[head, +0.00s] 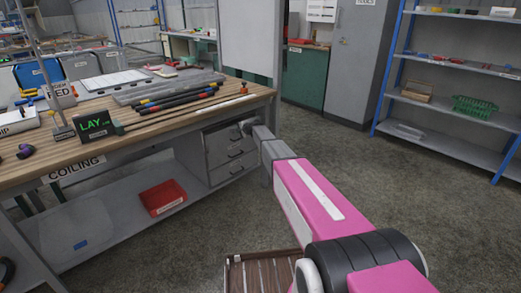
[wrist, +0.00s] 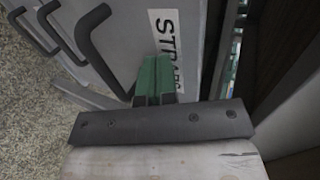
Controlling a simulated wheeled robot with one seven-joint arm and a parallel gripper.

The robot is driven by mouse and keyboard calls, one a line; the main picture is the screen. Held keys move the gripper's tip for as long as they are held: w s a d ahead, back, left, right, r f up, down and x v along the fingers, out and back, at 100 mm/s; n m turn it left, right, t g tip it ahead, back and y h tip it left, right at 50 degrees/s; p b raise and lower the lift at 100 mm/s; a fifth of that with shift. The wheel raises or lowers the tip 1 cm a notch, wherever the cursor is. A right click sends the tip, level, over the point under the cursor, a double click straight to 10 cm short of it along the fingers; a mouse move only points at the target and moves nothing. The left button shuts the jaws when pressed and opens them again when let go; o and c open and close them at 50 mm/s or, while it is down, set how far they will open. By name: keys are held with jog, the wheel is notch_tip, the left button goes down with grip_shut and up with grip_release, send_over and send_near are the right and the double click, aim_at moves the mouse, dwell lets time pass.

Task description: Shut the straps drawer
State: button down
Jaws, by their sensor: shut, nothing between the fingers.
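The straps drawer (wrist: 185,75) is the top one of a grey drawer unit under the workbench. In the wrist view its front carries a white STRAPS label (wrist: 165,35) and a dark bar handle (wrist: 88,45). A narrow strip of the inside (wrist: 230,60) shows past its upper edge, so it stands somewhat open. My gripper (wrist: 154,62) is shut and empty, its green fingers at the drawer front beside the label and handle. Whether they touch cannot be told. In the head view my arm's end hides part of the drawer front (head: 222,140).
The workbench (head: 200,112) overhangs the drawers, with tools and a LAY display (head: 93,125) on it. Lower drawers (head: 233,168) look shut. The floor (head: 340,170) to the right is clear, before blue-posted shelving (head: 450,65).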

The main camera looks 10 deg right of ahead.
aim_at(235, 128)
jog(key=w+a, duration=0.2)
jog(key=shift+w, duration=0.3)
jog(key=s+d, duration=0.6)
jog(key=s, duration=0.2)
jog(key=shift+s, duration=0.15)
dwell(0.4)
jog(key=s+d+f+n+g+h, duration=0.1)
jog(key=s+d+n+g+h, duration=0.1)
jog(key=s, duration=1.5)
jog(key=s+d+f+n+g+h, duration=0.1)
jog(key=s+d+n+g+h, duration=0.2)
jog(key=s, duration=1.5)
jog(key=s+d+f+n+g+h, duration=0.2)
jog(key=s+d+n+g, duration=0.3)
jog(key=s, duration=1.2)
jog(key=shift+s+d+n+h, duration=0.3)
jog(key=shift+d+n, duration=0.1)
jog(key=shift+d, duration=0.2)
